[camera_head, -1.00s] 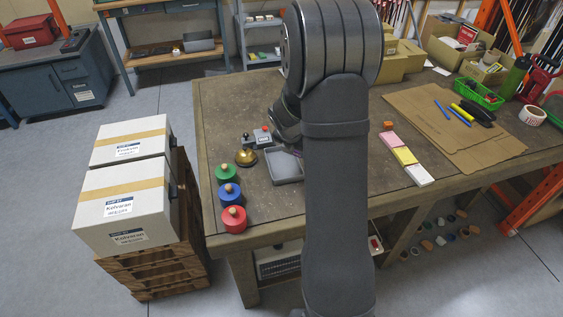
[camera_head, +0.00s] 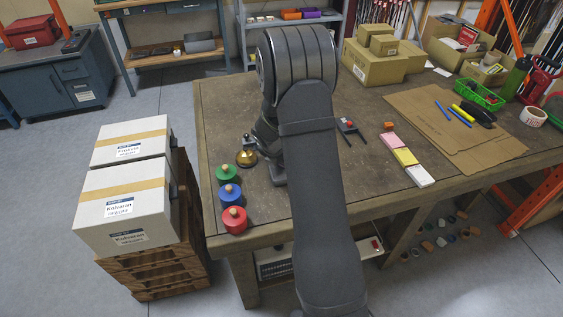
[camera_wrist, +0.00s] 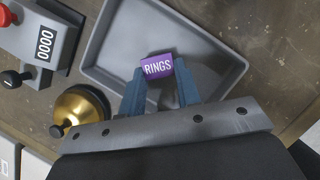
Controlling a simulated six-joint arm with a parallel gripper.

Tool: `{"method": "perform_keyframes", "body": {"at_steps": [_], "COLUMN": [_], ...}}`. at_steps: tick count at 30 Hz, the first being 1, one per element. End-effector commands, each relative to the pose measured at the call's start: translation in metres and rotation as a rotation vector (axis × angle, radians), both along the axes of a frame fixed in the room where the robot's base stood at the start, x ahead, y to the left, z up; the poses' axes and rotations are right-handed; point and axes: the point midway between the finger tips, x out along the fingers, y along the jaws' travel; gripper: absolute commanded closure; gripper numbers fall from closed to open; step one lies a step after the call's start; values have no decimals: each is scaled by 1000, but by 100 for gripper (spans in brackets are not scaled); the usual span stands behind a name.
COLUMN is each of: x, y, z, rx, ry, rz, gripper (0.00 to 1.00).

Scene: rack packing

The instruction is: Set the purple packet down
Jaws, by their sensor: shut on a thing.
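In the wrist view, my gripper (camera_wrist: 159,82) is shut on a small purple packet (camera_wrist: 157,67) with the white word RINGS on it. The packet sits between the two blue-grey fingertips, over the inside of a shallow grey tray (camera_wrist: 112,82). I cannot tell whether the packet touches the tray floor. My fingers cover the tray's near part. In the head view my arm hides the gripper, the packet and most of the tray.
A brass bell (camera_wrist: 80,112) and a grey counter box (camera_wrist: 40,38) with red and black knobs stand left of the tray.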

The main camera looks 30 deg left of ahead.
Motion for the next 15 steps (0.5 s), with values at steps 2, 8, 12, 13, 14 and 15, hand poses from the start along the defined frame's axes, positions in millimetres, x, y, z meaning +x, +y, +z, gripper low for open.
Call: {"method": "perform_keyframes", "body": {"at_steps": [2, 8, 12, 13, 14, 15], "x": [0, 0, 0, 0, 0, 0], "y": [0, 0, 0, 0, 0, 0], "z": [-3, -3, -3, -3, -3, -2], "rx": [-1, 0, 0, 0, 0, 0], "ry": [1, 0, 0, 0, 0, 0], "rz": [0, 0, 0, 0, 0, 0], "gripper": [92, 48, 48, 48, 48, 48]}}
